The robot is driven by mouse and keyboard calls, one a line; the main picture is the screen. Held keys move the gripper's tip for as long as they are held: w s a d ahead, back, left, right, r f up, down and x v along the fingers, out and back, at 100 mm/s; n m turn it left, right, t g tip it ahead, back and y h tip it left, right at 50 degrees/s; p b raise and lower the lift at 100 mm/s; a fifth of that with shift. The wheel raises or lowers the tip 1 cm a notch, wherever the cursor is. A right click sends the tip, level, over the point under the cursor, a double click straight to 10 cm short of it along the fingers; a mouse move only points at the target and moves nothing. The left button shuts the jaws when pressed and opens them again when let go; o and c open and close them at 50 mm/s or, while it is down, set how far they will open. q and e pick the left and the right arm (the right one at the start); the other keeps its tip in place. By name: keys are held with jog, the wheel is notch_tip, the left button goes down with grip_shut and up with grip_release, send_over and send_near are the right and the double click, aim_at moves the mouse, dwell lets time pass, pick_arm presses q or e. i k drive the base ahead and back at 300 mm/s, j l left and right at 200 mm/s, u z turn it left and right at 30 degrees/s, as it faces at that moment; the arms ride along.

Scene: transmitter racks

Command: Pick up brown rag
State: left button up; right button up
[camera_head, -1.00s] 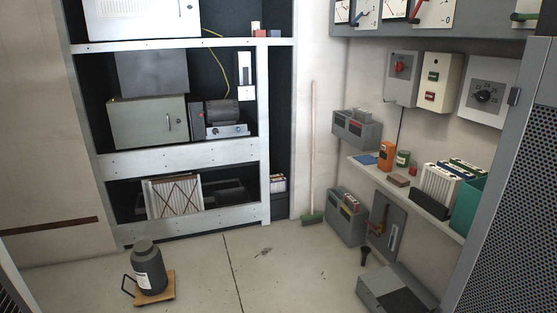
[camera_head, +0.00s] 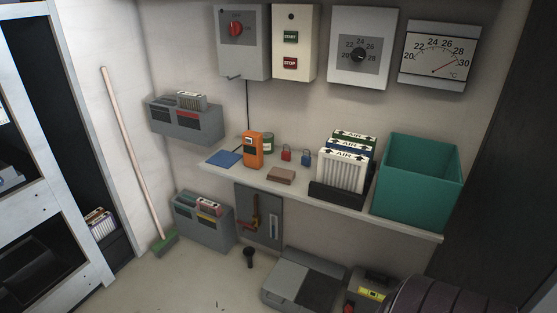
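A small flat brown block-like item (camera_head: 281,175), which looks like the folded brown rag, lies on the pale wall shelf (camera_head: 403,226). It is near the shelf's front edge, between the orange handheld device (camera_head: 253,150) and the white air filters (camera_head: 341,171). Nothing covers it. Neither of my grippers is in view.
Below are a grey case (camera_head: 304,281) and a dark ribbed rounded thing (camera_head: 445,297). A broom (camera_head: 134,150) leans left.

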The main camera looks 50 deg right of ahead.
aim_at(280, 175)
jog(key=i+z, duration=0.7)
jog(key=z, duration=0.25)
jog(key=i+j+z, duration=0.25)
jog(key=z, duration=0.2)
jog(key=i+j+z, duration=0.35)
jog(key=z, duration=0.15)
